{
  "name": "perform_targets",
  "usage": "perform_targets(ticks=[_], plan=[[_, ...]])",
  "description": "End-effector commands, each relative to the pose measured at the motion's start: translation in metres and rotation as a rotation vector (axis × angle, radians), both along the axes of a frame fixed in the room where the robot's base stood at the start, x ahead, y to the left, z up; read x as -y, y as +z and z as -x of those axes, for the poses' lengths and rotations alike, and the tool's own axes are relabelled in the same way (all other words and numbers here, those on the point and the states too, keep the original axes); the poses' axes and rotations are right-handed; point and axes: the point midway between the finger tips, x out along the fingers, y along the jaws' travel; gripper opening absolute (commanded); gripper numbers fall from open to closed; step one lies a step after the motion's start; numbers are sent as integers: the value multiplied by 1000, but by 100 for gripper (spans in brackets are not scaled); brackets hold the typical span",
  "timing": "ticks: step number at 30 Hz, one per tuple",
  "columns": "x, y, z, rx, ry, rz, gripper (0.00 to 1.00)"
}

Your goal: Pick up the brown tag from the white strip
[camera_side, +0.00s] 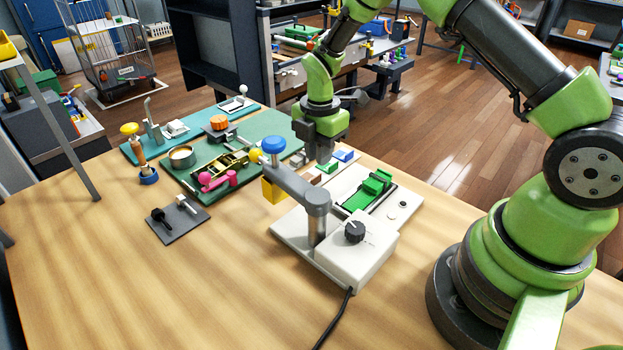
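My gripper (322,156) points down over the far side of the table, above a row of small coloured tags. Its fingers are small and dark here, and I cannot tell whether they are open or shut. A white strip (318,182) lies below it, behind the white machine, and is partly hidden by the machine's grey arm. A small brown tag (312,175) seems to sit on the strip, just left of and below the gripper. A green tag (329,166) and a blue tag (344,155) are in the same row. Contact between the gripper and any tag cannot be made out.
The white machine (357,262) with a grey overhead arm (300,188) and blue knob stands in front of the strip. A green mat (268,130) with a brass fixture, pink knobs and a round tin is to the left. The wooden table's front left (160,290) is clear.

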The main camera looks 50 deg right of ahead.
Motion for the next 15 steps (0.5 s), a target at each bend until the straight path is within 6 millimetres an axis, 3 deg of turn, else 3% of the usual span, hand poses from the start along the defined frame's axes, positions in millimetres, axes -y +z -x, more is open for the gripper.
perform_targets(ticks=[10,15], plan=[[4,-44,-2,-3,-3,-1,16],[4,-56,-2,1,-2,-2,16]])
